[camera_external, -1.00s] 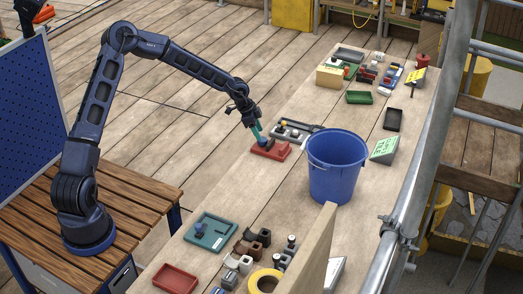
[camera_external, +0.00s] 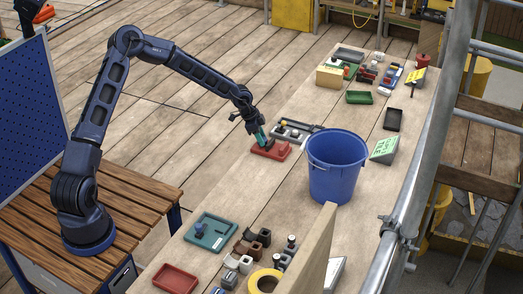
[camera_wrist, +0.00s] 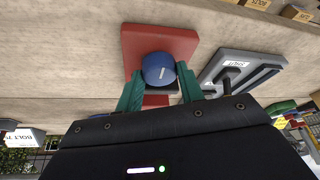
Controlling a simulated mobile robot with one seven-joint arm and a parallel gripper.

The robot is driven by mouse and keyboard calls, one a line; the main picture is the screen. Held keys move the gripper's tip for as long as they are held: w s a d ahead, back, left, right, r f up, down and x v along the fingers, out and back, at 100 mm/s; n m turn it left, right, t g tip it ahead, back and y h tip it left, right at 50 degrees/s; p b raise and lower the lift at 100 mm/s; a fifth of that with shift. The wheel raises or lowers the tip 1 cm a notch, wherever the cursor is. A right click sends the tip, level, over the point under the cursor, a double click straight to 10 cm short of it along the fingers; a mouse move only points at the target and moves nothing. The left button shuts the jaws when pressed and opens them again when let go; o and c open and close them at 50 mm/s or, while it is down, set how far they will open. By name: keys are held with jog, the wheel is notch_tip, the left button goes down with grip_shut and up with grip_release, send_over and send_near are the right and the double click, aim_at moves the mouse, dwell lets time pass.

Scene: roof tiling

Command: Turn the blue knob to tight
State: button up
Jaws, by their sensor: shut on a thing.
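There the knob is mostly hidden by the fingers. No tight mark can be read in either view.
A grey fixture with a dark handle (camera_wrist: 238,75) stands right beside the red base. A blue bucket (camera_external: 334,180) stands close by on the bench (camera_external: 225,180). A teal base with another blue knob (camera_external: 199,230) lies nearer the front.

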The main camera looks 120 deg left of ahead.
jog(key=m+h, duration=0.1)
jog(key=m, duration=0.3)
jog(key=shift+a+m+h, duration=0.15)
jog(key=shift+m+h, duration=0.15)
jog(key=shift+h, duration=0.1)
jog(key=m, duration=0.2)
jog(key=m+h, duration=0.1)
jog(key=m, duration=0.1)
jog(key=shift+a+h, duration=0.1)
jog(key=shift+h, duration=0.2)
jog(key=shift+m, duration=0.3)
jog(key=o, duration=0.7)
jog(key=v, duration=1)
jog(key=shift+r, duration=0.4)
jog(key=shift+a, duration=0.1)
